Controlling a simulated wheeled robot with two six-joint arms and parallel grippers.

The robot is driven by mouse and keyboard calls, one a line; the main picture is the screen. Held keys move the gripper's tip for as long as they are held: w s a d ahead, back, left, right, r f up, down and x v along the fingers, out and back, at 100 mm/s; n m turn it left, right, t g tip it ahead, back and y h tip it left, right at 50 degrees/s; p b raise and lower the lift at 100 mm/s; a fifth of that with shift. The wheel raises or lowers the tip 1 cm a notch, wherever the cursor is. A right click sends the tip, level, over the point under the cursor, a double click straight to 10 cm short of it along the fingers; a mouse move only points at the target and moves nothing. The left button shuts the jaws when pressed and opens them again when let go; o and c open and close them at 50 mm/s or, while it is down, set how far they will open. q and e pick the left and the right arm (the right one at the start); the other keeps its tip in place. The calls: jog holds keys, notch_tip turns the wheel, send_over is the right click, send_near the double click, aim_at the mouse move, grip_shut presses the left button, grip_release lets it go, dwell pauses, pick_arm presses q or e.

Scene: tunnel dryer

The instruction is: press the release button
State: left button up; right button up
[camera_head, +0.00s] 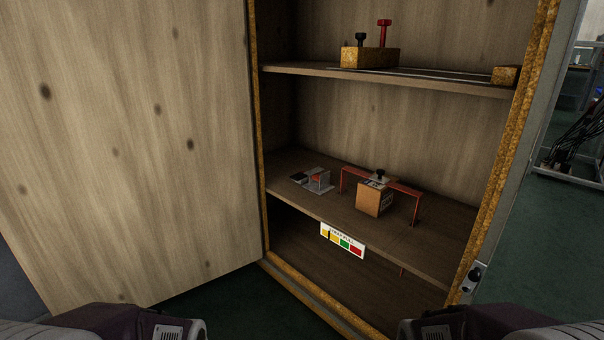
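No part is clearly marked as the release button. On the middle shelf (440,250) of the open cabinet, a small grey device (319,187) has a red top. Beside it, a black knob (380,174) sits above an orange-brown box (372,199), under or at a red frame (408,188) with legs. A label strip (342,240) with yellow, green and red squares is on the shelf's front edge. Parts of my two arms show in the lower corners, well short of the shelf. Neither gripper's fingers are in view.
The cabinet's wooden door (130,130) stands open at left. The upper shelf (300,70) holds a yellowish block (370,57) with a black and a red peg. The cabinet's right edge (510,140) bounds the opening. A rack with cables (580,130) stands at far right.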

pick_arm(q)
grip_shut()
dwell(1.4)
